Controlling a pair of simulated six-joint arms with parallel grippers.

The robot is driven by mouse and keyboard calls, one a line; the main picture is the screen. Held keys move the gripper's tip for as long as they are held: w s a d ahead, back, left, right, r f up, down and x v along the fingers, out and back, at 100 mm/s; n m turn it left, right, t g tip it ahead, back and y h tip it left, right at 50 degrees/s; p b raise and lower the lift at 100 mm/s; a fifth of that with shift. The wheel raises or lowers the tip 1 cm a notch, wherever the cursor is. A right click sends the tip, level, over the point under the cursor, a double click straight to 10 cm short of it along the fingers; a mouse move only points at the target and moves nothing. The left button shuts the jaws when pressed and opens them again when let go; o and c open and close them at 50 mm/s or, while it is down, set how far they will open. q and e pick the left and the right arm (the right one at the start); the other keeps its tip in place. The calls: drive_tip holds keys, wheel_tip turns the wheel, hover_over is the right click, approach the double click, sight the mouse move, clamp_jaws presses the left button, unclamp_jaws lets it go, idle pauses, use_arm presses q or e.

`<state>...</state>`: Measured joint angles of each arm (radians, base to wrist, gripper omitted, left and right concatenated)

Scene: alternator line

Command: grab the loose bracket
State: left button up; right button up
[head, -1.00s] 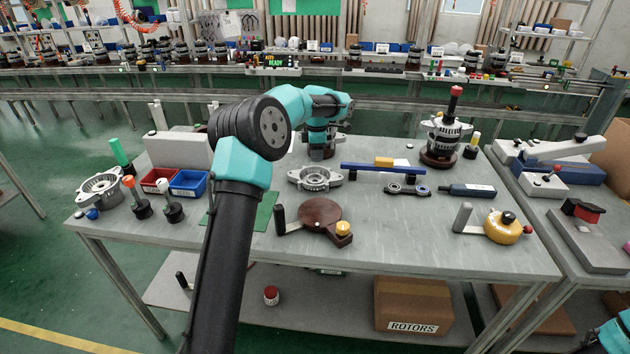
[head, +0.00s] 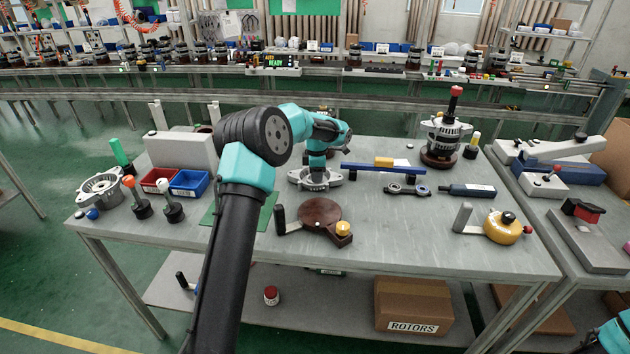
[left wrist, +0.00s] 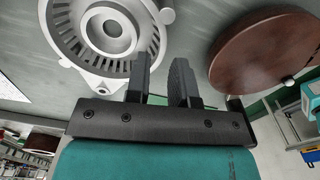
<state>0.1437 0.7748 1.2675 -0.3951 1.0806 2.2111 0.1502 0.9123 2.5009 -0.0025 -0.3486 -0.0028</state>
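A round silver bracket (head: 315,180) with side ears lies on the grey worktable, back of the turntable. My left gripper (head: 318,168) is down over it, partly hiding it. In the left wrist view the bracket (left wrist: 105,30) is at the upper left, and my gripper (left wrist: 160,75) has two dark fingers apart with a gap between them. One finger overlaps the bracket's edge in the picture; contact cannot be told. A similar silver housing (head: 100,188) sits at the table's left end. My right gripper is out of view.
A brown turntable (head: 318,216) with a yellow knob stands in front of the bracket. A blue bar (head: 398,169) and a linked metal part (head: 407,190) lie to its right. Red (head: 155,181) and blue bins (head: 188,184) stand left.

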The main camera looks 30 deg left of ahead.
use_arm(q)
wheel_tip(320, 180, down, 5)
drive_tip(key=shift+s+r, duration=0.1)
drive_tip(key=shift+r, duration=0.1)
drive_tip(key=shift+c, duration=0.4)
clamp_jaws()
drive_tip(key=shift+r, duration=0.1)
